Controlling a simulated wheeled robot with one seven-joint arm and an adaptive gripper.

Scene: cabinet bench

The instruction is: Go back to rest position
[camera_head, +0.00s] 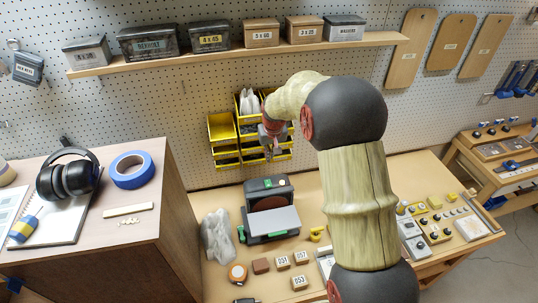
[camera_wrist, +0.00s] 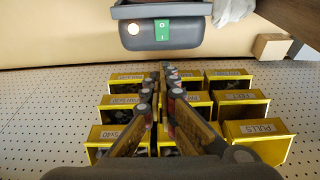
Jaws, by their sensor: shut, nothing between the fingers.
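My gripper (camera_head: 271,152) is raised at the back of the bench, in front of the yellow wall bins (camera_head: 221,127). In the wrist view my gripper (camera_wrist: 167,72) has its fingers close together and shut, with nothing held. The labelled yellow bins (camera_wrist: 246,103) spread behind and around the fingers there. My arm reaches up and bends over toward the pegboard. Whether the fingers touch a bin cannot be told.
A dark machine (camera_head: 268,184) with a green switch stands on the bench below the gripper, beside a clear plastic bag (camera_head: 217,236). Small labelled blocks (camera_head: 299,282) lie in front. A shelf (camera_head: 236,54) with boxes crosses the pegboard above. A cabinet (camera_head: 110,244) stands at left.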

